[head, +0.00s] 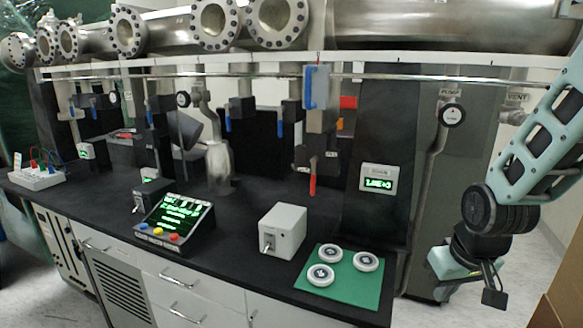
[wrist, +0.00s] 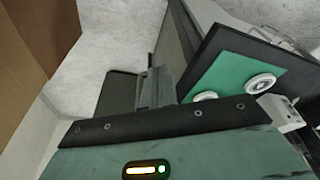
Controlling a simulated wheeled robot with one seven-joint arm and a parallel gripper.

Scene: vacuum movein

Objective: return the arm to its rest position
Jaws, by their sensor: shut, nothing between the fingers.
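My arm (head: 545,140) hangs at the right side of the head view, bent, with its hand (head: 452,262) low beside the right end of the bench. In the wrist view my gripper (wrist: 155,88) is shut and holds nothing. It is apart from the bench and points toward the floor area beside it.
The black bench (head: 110,205) carries a green mat (head: 345,290) with three white round pieces, a grey box (head: 282,230) and a lit control panel (head: 175,222). Steel pipes (head: 450,25) run above. A brown surface (head: 565,290) stands close at the right, with pale floor between.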

